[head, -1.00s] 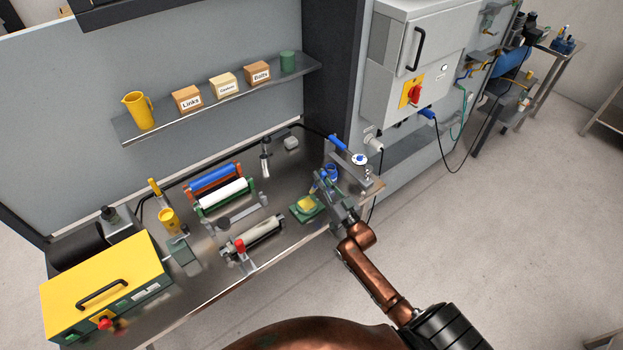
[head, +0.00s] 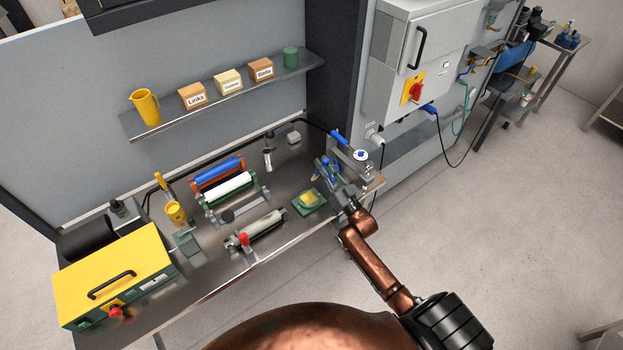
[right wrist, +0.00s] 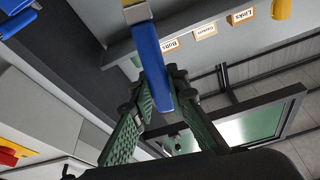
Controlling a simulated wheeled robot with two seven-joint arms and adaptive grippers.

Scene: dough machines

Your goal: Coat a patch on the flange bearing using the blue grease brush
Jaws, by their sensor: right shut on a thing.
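The blue grease brush (right wrist: 158,65) shows in the right wrist view as a long blue handle with a metal and tan end at the top edge. My right gripper (right wrist: 160,100) is shut on this handle, between its green-padded fingers. In the head view my right gripper (head: 332,178) is over the right end of the bench, beside a blue container (head: 319,174) that it partly hides. The brush itself is hard to make out there. A dark grey part (head: 243,209) lies between the rollers; I cannot tell whether it is the flange bearing. My left gripper is not in view.
The bench (head: 215,255) carries a white roller (head: 229,188), a grey roller with a red knob (head: 264,225), a green tray with a yellow pad (head: 309,202), a yellow cup (head: 176,212) and a yellow-topped machine (head: 112,275). A shelf (head: 215,98) runs behind.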

